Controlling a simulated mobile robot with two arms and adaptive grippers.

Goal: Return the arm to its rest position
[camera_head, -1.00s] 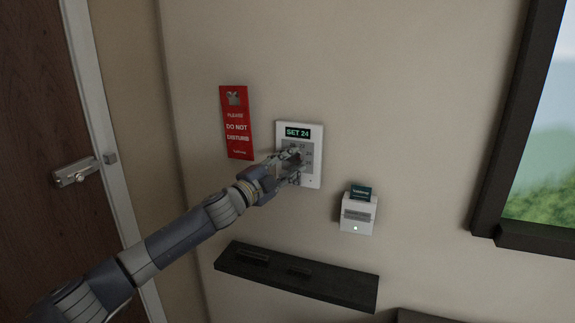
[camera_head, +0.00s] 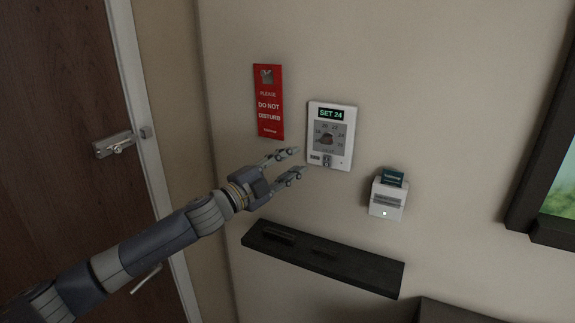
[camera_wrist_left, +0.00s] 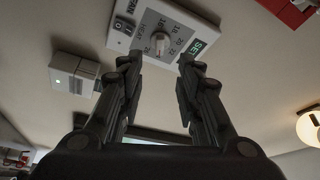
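My left gripper (camera_head: 294,164) is open and empty in the head view, in front of the wall at the lower left of the thermostat. The white thermostat panel (camera_head: 344,142) shows "SET 24" on its display and has a dial (camera_head: 327,139) in the middle. In the left wrist view, the open fingers of my left gripper (camera_wrist_left: 157,75) reach toward the thermostat (camera_wrist_left: 200,18), with its dial (camera_wrist_left: 160,42) seen between them; nothing is held. My right gripper is in neither view.
A red "do not disturb" sign (camera_head: 269,92) hangs left of the thermostat. A white card holder (camera_head: 386,200) with a dark card (camera_head: 393,177) is at the right. A dark shelf (camera_head: 350,268) juts out below my gripper. A door (camera_head: 60,150) stands at the left.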

